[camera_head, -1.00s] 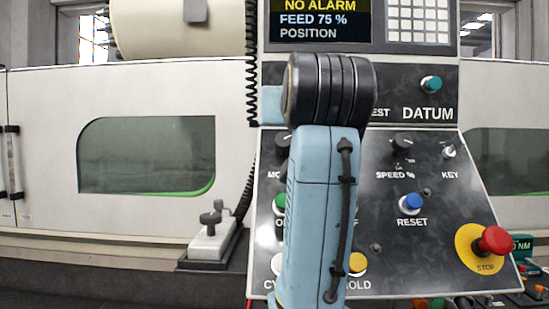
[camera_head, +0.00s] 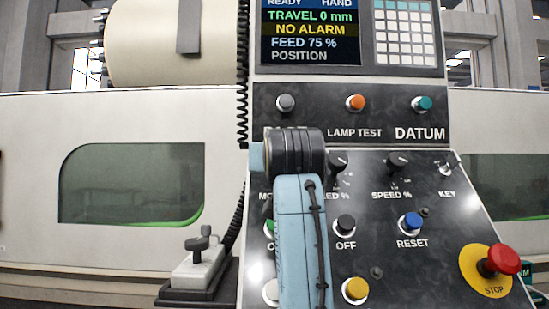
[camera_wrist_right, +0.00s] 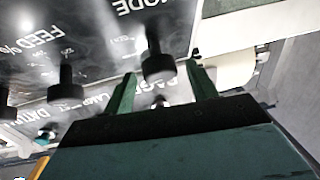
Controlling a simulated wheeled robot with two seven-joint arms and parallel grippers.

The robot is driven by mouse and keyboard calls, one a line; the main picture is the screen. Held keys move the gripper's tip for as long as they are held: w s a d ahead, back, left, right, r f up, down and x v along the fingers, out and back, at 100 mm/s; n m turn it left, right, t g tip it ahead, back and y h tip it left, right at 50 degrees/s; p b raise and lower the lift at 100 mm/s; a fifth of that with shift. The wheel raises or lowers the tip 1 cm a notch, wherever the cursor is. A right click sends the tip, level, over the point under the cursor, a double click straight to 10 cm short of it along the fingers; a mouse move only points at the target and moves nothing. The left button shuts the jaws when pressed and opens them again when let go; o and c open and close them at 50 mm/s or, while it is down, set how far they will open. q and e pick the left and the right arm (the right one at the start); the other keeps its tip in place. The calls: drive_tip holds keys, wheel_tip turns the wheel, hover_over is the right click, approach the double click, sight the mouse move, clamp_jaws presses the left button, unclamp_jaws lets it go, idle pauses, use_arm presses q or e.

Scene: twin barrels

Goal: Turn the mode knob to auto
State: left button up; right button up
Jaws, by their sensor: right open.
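The black mode knob (camera_wrist_right: 157,66) shows in the right wrist view below the upside-down MODE lettering. My right gripper (camera_wrist_right: 163,84) is open, with one green finger on each side of the knob. I see a gap on both sides, and I cannot tell how deep the knob sits between the fingers. The knob's pointer setting is too blurred to read. In the head view my own blue arm hides the mode knob and most of its label. The screen (camera_head: 312,30) reads READY, HAND and NO ALARM. My left gripper is not in view.
The black feed knob (camera_wrist_right: 67,84) stands close beside the mode knob in the wrist view. The panel also carries the speed knob (camera_head: 398,160), the OFF button (camera_head: 345,225), a blue reset button (camera_head: 411,221) and a red stop button (camera_head: 503,259). A coiled cable (camera_head: 242,80) hangs left of the panel.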

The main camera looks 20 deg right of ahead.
drive_tip(key=shift+w+d, duration=0.2)
drive_tip(key=shift+w, duration=0.75)
drive_tip(key=shift+w+d, duration=0.15)
drive_tip(key=shift+w, duration=0.75)
drive_tip(key=shift+c, duration=0.4)
drive_tip(key=c, duration=0.9)
drive_tip(key=shift+p, duration=0.3)
